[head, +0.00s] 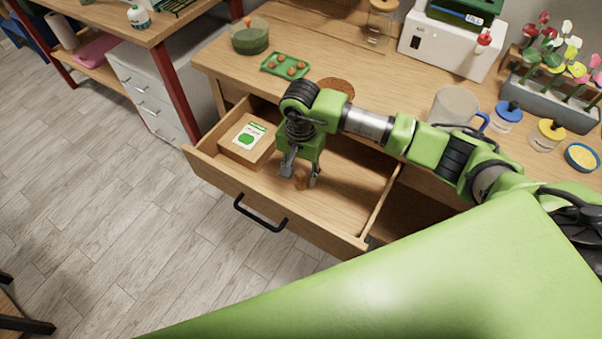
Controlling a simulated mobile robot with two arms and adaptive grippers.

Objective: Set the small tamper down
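The small tamper appears to be the little brown wooden piece (300,180) low in the open drawer (345,190). My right gripper (300,178) reaches down into the drawer from above, with one finger on each side of this piece. The fingers stand apart, wider than the piece, and look open around it. The piece seems to be at the drawer floor, but its upper part is hidden by the gripper. My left gripper is not in view.
A box with a green-printed label (245,143) lies in the drawer's left part. On the bench above are a green tray of small pots (285,66), a brown round mat (336,88), a clear mug (454,107), lidded jars and a flower planter (550,103). The drawer's right part is clear.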

